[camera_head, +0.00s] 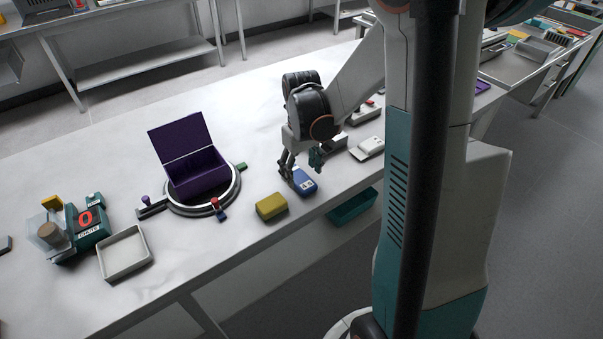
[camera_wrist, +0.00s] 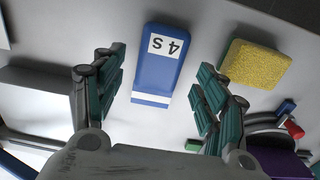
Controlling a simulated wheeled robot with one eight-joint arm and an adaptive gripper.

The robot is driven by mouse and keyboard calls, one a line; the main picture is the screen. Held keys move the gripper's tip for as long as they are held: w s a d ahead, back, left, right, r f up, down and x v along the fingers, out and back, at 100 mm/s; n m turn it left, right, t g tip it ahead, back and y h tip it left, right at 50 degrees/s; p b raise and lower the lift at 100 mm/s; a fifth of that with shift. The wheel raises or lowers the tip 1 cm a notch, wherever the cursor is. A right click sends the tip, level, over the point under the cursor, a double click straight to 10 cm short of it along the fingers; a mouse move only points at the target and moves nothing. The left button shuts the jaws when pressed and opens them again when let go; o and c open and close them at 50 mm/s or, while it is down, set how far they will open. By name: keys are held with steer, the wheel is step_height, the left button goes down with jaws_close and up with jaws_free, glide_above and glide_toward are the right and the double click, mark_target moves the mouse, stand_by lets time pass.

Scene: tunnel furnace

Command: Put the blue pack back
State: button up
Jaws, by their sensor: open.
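The blue pack (camera_head: 304,181) lies flat on the white table near its front edge. In the wrist view the blue pack (camera_wrist: 159,62) carries a white label reading "4S" upside down and a white stripe at its near end. My gripper (camera_head: 301,167) is just above and behind the pack, pointing down. In the wrist view my gripper (camera_wrist: 160,92) is open, with the near part of the pack between its two green-padded fingers and a gap on each side. Nothing is held.
A yellow sponge-like block (camera_head: 271,206) lies just left of the pack. An open purple box (camera_head: 197,178) stands on a round ring fixture. A white tray (camera_head: 124,252) and a teal device (camera_head: 87,226) stand further left. A teal bin (camera_head: 352,206) sits below the table's front edge.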

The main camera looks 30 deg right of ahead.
mark_target(302, 179)
step_height(302, 179, up, 9)
steer(key=p, duration=0.2)
steer(key=shift+r+p, duration=0.15)
steer(key=shift+p, duration=0.25)
steer(key=shift+d, duration=0.1)
